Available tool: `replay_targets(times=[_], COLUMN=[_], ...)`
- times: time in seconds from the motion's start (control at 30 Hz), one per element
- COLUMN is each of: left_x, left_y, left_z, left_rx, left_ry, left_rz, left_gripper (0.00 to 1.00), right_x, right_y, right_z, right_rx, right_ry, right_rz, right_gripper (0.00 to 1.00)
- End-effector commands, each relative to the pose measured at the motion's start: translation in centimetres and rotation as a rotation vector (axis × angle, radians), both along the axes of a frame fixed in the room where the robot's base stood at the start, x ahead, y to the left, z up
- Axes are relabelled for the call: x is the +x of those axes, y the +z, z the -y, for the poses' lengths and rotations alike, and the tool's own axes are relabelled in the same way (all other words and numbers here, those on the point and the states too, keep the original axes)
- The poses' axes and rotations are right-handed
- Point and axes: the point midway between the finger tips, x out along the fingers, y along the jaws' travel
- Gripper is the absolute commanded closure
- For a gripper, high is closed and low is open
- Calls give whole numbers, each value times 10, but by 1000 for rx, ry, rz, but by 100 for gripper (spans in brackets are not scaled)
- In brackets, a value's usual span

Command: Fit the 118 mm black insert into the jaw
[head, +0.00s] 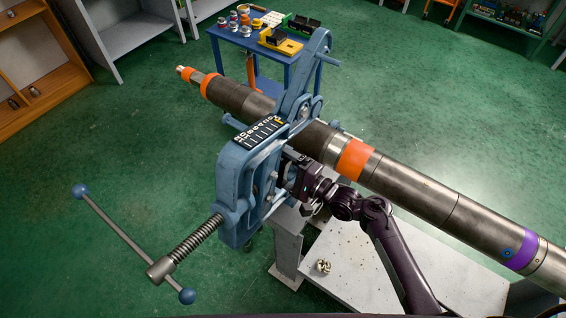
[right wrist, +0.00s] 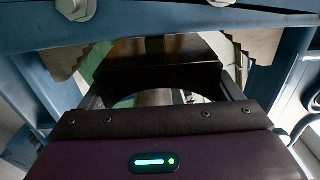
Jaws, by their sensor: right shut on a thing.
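The blue vise (head: 240,180) stands in the middle of the head view, with a long pipe (head: 320,142) through it. My right gripper (head: 290,168) reaches into the vise frame from the right. In the right wrist view my right gripper (right wrist: 160,82) is shut on a black insert (right wrist: 160,76), a dark block with a curved edge. The insert is inside the vise opening, between two toothed jaw pieces, the left one (right wrist: 66,50) and the right one (right wrist: 256,44). I cannot tell whether it touches a seat. In the head view the insert is mostly hidden. My left gripper is out of view.
The vise's screw handle (head: 128,238) sticks out at lower left. The pipe has orange bands and a purple band (head: 523,252). A grey bench (head: 400,270) lies below my arm, with a small metal part (head: 323,267). A blue table (head: 225,32) with tools stands behind.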

Motion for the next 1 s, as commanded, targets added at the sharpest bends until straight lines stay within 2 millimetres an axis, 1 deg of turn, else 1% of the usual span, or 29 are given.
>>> replay_targets(times=[0.63,0.97,1.0], left_x=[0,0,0], left_y=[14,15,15], left_z=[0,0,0], left_rx=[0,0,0], left_ry=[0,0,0], left_rz=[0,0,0], left_gripper=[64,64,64], right_x=[-13,-15,-15], right_y=[6,6,6], right_z=[-10,-12,-12], right_rx=[2,3,3], right_ry=[0,2,2], right_rz=[1,1,1], right_gripper=[40,40,13])
